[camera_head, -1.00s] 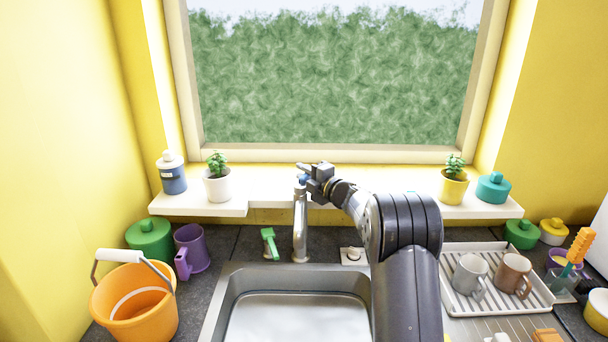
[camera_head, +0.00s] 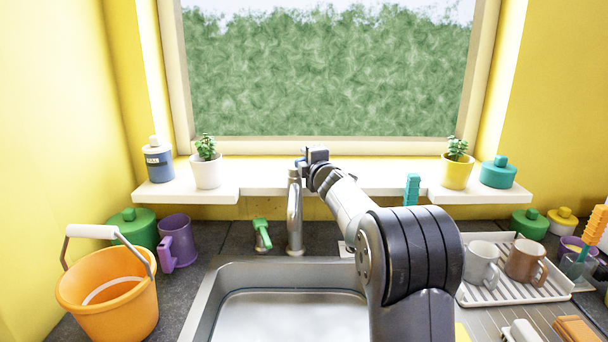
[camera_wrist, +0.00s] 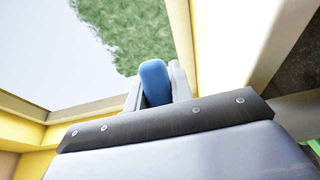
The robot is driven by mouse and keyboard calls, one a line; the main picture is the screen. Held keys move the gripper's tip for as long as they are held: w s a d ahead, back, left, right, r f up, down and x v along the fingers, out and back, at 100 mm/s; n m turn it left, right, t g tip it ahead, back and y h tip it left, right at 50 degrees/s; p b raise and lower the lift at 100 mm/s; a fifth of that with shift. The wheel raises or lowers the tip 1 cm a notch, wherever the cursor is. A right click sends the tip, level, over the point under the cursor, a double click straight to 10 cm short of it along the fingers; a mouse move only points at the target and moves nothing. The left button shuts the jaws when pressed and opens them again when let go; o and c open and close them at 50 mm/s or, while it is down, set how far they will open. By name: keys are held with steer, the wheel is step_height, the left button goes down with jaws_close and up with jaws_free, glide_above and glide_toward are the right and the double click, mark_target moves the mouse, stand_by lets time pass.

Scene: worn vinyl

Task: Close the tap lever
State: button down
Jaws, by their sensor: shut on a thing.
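My gripper (camera_head: 306,158) is at the top of the tap, with my arm reaching in from the lower right. In the wrist view the blue tap lever (camera_wrist: 155,84) sits between the two grey fingers of my gripper (camera_wrist: 158,88), which are shut on it. In the head view my gripper mostly hides the lever.
The sink (camera_head: 290,304) lies below the tap. A green-handled item (camera_head: 262,234) stands just left of the tap. Potted plants (camera_head: 207,170) stand on the windowsill. An orange bucket (camera_head: 108,298) is at left, a dish rack (camera_head: 512,292) with mugs at right.

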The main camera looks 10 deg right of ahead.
steer(key=shift+s+d+f+m+h+b, duration=0.15)
steer(key=shift+m+h+b, duration=0.45)
steer(key=shift+b, duration=0.9)
steer(key=shift+s+d+f+m+h+b, duration=0.2)
steer(key=shift+h+b, duration=0.6)
steer(key=shift+b, duration=0.7)
steer(key=shift+s+f+m+h+b, duration=0.15)
steer(key=shift+m+h+b, duration=0.45)
steer(key=shift+b, duration=0.9)
steer(key=h+b, duration=0.1)
steer(key=b, duration=0.1)
steer(key=shift+s+d+r+m+h+b, duration=0.15)
steer(key=shift+s+m+h+b, duration=0.05)
steer(key=shift+m+h+b, duration=0.2)
steer(key=shift+s+d+r+m+h+b, duration=0.1)
steer(key=shift+s+r+m+h+b, duration=0.2)
steer(key=shift+b, duration=0.45)
steer(key=shift+w, duration=0.15)
steer(key=c, duration=1.2)
jaws_free()
steer(key=shift+c, duration=0.2)
steer(key=b+v, duration=0.3)
steer(key=v, duration=0.8)
steer(key=shift+o, duration=0.3)
steer(key=shift+w+r, duration=0.1)
steer(key=shift+w, duration=0.05)
